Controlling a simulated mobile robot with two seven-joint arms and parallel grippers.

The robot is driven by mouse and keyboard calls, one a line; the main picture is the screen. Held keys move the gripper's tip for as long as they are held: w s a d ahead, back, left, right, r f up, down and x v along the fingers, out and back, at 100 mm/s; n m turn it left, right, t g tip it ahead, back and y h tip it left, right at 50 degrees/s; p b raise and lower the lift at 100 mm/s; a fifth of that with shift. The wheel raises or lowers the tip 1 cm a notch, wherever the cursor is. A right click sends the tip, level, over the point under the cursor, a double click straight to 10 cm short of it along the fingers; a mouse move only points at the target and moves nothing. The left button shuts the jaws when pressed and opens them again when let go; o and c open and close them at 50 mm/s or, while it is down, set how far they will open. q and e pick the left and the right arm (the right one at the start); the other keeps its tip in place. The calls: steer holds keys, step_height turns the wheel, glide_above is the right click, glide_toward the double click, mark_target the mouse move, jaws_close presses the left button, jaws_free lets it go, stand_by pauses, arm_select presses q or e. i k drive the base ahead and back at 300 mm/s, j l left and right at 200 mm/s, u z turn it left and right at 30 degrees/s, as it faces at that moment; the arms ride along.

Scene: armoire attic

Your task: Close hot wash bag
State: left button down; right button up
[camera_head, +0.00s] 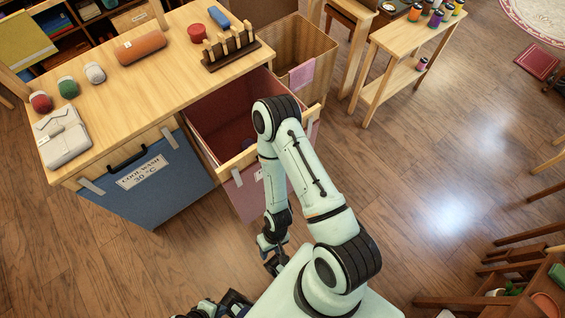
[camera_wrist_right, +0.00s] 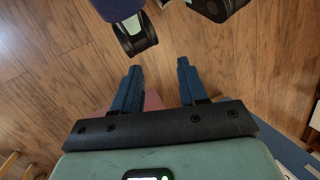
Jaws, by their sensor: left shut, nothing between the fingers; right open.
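The hot wash bag (camera_head: 217,108) is a dark red and pink fabric bin with a wooden front rail (camera_head: 237,162). It stands pulled out from under the wooden table like an open drawer, with its mouth showing. A dark item lies inside; my right arm crosses the bag's front and hides most of its label. My right gripper (camera_head: 272,262) is in front of and below the bag, apart from it. In the right wrist view its two blue fingers (camera_wrist_right: 160,88) are spread and empty, with a pink patch behind them. My left gripper (camera_head: 222,305) is low at the bottom edge, shut and empty.
A blue bag (camera_head: 150,190) labelled cool wash 30 °C sits left of it under the table (camera_head: 125,95). Yarn balls, a folded cloth and a peg rack (camera_head: 231,47) are on top.

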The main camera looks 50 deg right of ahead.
mark_target(218, 122)
steer(key=z, duration=0.45)
steer(key=l+z, duration=0.15)
steer(key=z, duration=0.35)
steer(key=l+z, duration=0.1)
steer(key=z, duration=0.35)
steer(key=i+l, duration=0.15)
steer(key=l, duration=0.15)
steer(key=i+l+z, duration=0.15)
steer(key=l, duration=0.15)
